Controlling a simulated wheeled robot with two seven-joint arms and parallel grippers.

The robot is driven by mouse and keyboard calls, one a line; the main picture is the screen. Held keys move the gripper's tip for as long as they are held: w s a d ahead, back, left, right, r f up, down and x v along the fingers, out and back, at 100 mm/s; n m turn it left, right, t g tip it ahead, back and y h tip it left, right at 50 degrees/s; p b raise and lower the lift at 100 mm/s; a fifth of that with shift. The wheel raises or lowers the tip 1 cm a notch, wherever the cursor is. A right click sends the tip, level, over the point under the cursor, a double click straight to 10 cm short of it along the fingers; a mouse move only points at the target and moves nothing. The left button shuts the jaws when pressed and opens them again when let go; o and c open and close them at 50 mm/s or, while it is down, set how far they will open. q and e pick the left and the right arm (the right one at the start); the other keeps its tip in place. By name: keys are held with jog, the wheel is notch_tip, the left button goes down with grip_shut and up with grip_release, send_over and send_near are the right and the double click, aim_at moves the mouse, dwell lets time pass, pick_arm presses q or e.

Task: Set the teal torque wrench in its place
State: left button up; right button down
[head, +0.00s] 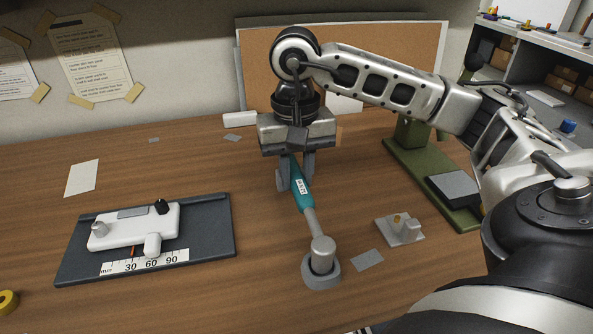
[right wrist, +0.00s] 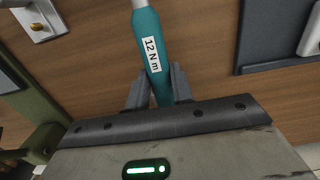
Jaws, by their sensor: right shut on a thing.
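The teal torque wrench (head: 300,188) has a teal handle with a white label and a grey shaft ending in a round grey head. My right gripper (head: 296,182) is shut on its handle, above the wooden table. In the right wrist view the wrench (right wrist: 150,45) stands between the fingers (right wrist: 158,88), and its label reads 12 N m. The wrench head (head: 322,250) shows over a round grey ring (head: 321,276) on the table. I cannot tell whether the head is inside the ring or just above it. My left gripper is not in view.
At left, a dark board (head: 215,235) carries a white device and a millimetre scale. At right stand a small grey block with a brass pin (head: 400,230) and a green stand (head: 425,185). A grey card (head: 367,260) lies near the ring.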

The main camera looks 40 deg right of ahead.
jog(key=shift+f+b, duration=0.55)
jog(key=shift+f, duration=0.1)
jog(key=c, duration=1.1)
grip_release()
